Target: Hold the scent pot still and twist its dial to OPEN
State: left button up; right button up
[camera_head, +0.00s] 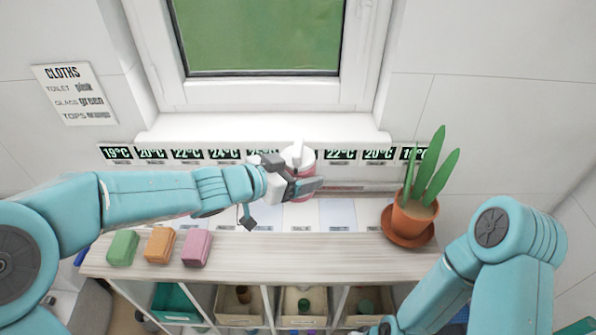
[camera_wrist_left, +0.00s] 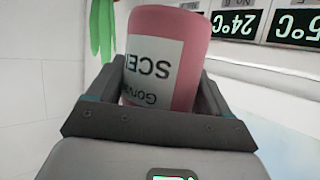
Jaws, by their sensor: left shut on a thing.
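The scent pot (camera_head: 307,168) stands at the back of the counter, below the window. It is pink with a white top (camera_head: 297,153) that has a raised part; I cannot read the dial's setting. My left gripper (camera_head: 298,180) reaches in from the left and is shut on the pot's body, partly hiding it. In the left wrist view the pink pot (camera_wrist_left: 188,55), with a white label reading "SCE", sits between the two fingers of the left gripper (camera_wrist_left: 165,95). The pot's top is outside that view. My right arm shows at lower right, but its gripper is out of view.
Green (camera_head: 123,247), orange (camera_head: 159,245) and pink (camera_head: 196,248) blocks lie at the counter's front left. A potted plant (camera_head: 413,215) stands on a saucer at the right. Temperature displays line the back. The front middle of the counter (camera_head: 300,255) is clear.

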pick_arm(q)
notch_tip(320, 180, down, 19)
jog(key=b, duration=1.5)
jog(key=shift+r, duration=0.15)
jog(key=shift+f+b, duration=0.3)
jog(key=shift+b, duration=0.15)
pick_arm(e)
notch_tip(320, 180, down, 16)
pick_arm(q)
jog(key=shift+f, duration=0.3)
pick_arm(e)
jog(key=shift+o, duration=0.2)
jog(key=shift+f, duration=0.2)
